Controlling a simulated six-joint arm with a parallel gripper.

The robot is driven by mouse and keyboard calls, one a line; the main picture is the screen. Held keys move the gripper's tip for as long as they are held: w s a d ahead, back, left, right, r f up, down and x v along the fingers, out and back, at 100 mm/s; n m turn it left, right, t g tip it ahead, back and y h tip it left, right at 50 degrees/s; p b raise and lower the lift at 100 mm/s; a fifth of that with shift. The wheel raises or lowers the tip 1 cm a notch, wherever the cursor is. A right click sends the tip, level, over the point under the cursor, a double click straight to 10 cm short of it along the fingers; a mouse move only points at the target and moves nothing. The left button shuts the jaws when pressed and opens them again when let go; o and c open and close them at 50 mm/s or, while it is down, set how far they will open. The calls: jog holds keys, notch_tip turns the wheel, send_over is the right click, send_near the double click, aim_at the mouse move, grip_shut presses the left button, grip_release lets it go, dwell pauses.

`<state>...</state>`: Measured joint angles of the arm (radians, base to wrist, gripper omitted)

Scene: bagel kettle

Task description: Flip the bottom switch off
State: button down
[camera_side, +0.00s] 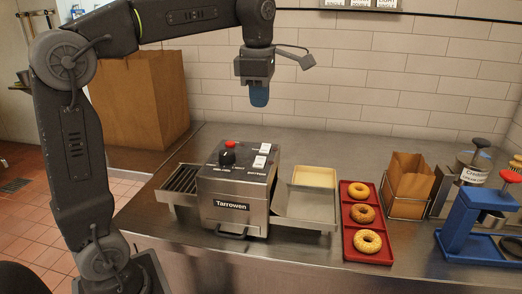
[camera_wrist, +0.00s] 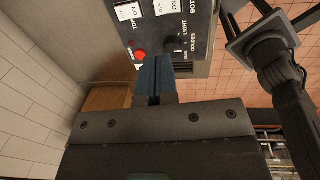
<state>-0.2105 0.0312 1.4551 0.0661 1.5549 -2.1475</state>
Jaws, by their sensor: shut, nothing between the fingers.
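The toaster (camera_side: 238,190) is a steel box marked "Tarrowen" on the counter. Its sloped top panel carries a red button, a black knob and two white rocker switches. The bottom switch (camera_side: 260,161) is the nearer one, beside its label. In the wrist view, the bottom switch (camera_wrist: 165,7) is partly cut off at the upper edge, next to the top switch (camera_wrist: 128,11). I cannot tell which way it is tipped. My gripper (camera_side: 259,98) is shut and empty, well above the panel, its blue fingers pointing down. They also show in the wrist view (camera_wrist: 154,62).
The red button (camera_side: 231,144) and black knob (camera_side: 227,157) stand up from the panel. A red tray (camera_side: 367,243) with three bagels lies to the right. A paper bag (camera_side: 408,178) and a blue press (camera_side: 468,222) stand farther right. Air above the toaster is clear.

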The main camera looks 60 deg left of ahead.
aim_at(260, 162)
jog(key=f, duration=0.9)
jog(key=w+a+f, duration=0.1)
jog(key=f, duration=0.4)
jog(key=shift+a, duration=0.1)
jog(key=shift+w, duration=0.1)
jog(key=shift+f, duration=0.25)
jog(key=shift+s+d+r, duration=0.2)
jog(key=shift+s+d, duration=0.3)
jog(key=shift+s, duration=0.05)
jog(key=shift+r, duration=0.1)
